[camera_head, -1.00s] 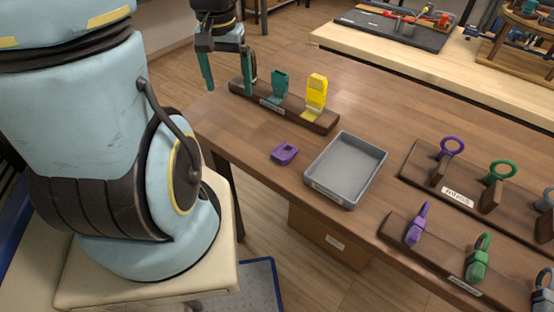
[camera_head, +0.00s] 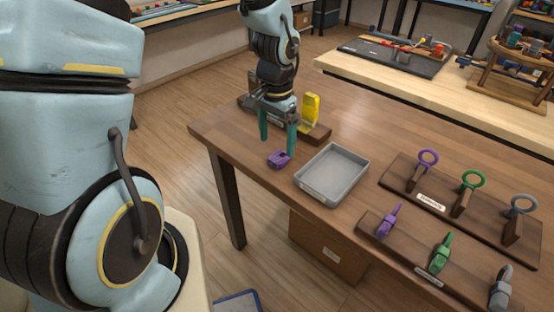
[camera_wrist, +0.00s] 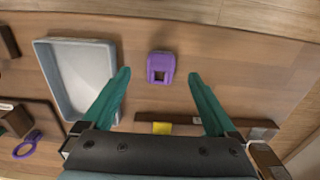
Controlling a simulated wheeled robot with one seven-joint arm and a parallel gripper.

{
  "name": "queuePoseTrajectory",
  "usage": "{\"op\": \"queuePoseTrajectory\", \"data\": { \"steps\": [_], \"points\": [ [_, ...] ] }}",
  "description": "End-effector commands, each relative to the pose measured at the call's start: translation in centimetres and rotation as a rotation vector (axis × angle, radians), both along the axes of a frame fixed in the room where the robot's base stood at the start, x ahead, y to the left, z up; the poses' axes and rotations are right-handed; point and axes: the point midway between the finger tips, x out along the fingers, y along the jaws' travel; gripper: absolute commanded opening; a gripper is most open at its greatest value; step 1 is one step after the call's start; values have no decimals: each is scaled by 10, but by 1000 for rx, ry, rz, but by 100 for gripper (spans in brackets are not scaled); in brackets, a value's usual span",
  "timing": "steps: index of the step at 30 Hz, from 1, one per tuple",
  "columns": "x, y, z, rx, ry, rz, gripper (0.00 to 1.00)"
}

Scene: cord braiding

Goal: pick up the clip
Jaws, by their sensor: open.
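The purple clip (camera_head: 278,160) lies alone on the wooden table, just left of the grey tray. In the wrist view the clip (camera_wrist: 161,59) shows ahead of the gap between my fingertips, with a square opening facing my gripper. My gripper (camera_head: 278,147) is open and empty, its two teal fingers pointing down over the table close to the clip. In the wrist view my gripper (camera_wrist: 158,76) has its fingers spread wider than the clip, and neither seems to touch it. The exact height above the clip is hard to tell.
The grey tray (camera_head: 336,199) stands right of the clip. Behind my gripper is a dark rack (camera_head: 319,134) with a yellow clip (camera_head: 311,110); my arm hides part of it. Racks with purple, green and grey pieces, such as this one (camera_head: 432,204), stand at the right.

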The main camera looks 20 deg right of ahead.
Motion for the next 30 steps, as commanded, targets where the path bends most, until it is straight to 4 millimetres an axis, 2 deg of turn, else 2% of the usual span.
{"op": "queuePoseTrajectory", "data": {
  "steps": [5,15,24,30],
  "points": [
    [0,0,-10,2,1,-1,92],
    [2,0,-51,1,0,-1,92],
    [3,0,-55,0,-2,1,92],
    [3,0,-55,0,-2,1,71]
  ]
}}
